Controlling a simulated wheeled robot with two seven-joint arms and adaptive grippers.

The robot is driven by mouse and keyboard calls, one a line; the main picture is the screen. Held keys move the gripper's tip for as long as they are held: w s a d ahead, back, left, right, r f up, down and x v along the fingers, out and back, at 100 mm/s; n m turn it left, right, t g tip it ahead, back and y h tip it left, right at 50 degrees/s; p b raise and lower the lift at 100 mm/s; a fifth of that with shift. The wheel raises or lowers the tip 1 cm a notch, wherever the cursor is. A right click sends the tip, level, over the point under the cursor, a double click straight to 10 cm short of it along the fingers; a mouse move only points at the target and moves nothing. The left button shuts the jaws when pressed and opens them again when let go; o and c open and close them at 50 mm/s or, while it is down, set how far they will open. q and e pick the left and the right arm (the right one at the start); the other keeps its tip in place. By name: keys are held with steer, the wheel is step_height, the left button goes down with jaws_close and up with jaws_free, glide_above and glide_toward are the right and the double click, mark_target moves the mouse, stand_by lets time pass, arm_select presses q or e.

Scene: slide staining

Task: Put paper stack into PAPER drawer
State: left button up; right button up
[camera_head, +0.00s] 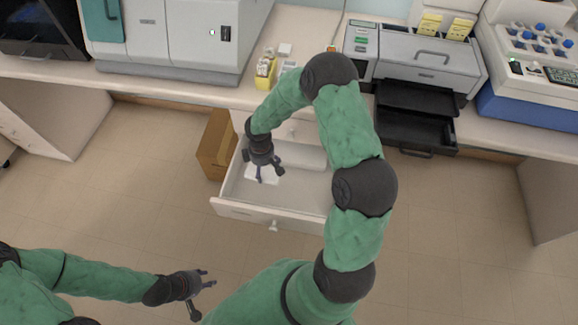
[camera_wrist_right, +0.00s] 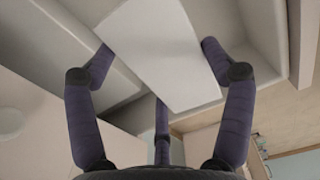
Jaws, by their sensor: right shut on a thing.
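A white paper stack (camera_wrist_right: 155,50) is in my right gripper (camera_wrist_right: 155,65), with the fingers on both its sides in the right wrist view. In the head view the right gripper (camera_head: 263,172) is over the inside of an open white drawer (camera_head: 270,215), and the paper stack (camera_head: 262,174) shows under its fingers. I cannot tell whether the stack touches the drawer floor. No label is readable on the drawer. My left gripper (camera_head: 200,293) is open and empty, low over the floor at the lower left.
A brown cardboard box (camera_head: 216,145) stands on the floor left of the drawer. A printer-like machine (camera_head: 425,65) with a black open tray (camera_head: 415,130) is to the right. The counter (camera_head: 200,84) runs above the drawer. The floor in front is clear.

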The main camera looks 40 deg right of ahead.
mark_target(270, 186)
steer(key=f, duration=0.1)
steer(key=d+f, duration=0.1)
steer(key=shift+s+f+n+b, duration=0.1)
steer(key=shift+f+n+b, duration=0.2)
steer(key=shift+n, duration=0.1)
steer(key=shift+d+f+b, duration=0.1)
steer(key=shift+f+b, duration=1.9)
steer(key=shift+f, duration=2.8)
steer(key=shift+f, duration=0.15)
steer(key=o, duration=1.1)
step_height(270, 186, up, 12)
steer(key=p, duration=0.5)
